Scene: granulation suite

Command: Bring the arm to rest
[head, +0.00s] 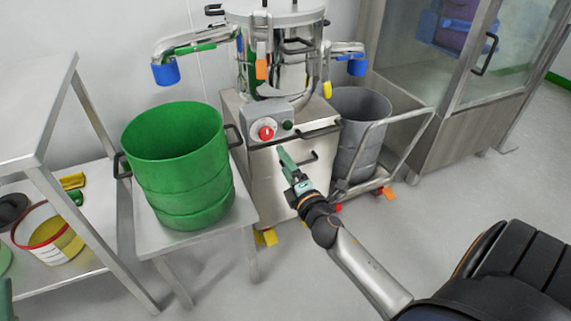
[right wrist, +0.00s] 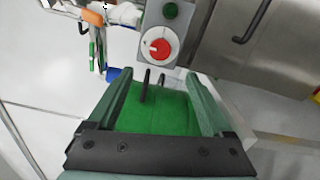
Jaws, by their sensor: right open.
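My right gripper (head: 286,165) is stretched out in front of the steel granulator's cabinet, just below a grey control box (head: 268,124) with a red knob. In the right wrist view my right gripper (right wrist: 160,92) has its two green fingers apart with nothing held between them. The red knob (right wrist: 159,50) shows beyond the fingertips there, apart from them.
A green drum (head: 178,165) stands on a steel stand left of the arm. A grey drum (head: 358,130) sits on a trolley at right. A steel shelf (head: 35,115) is at far left. The floor at right is clear.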

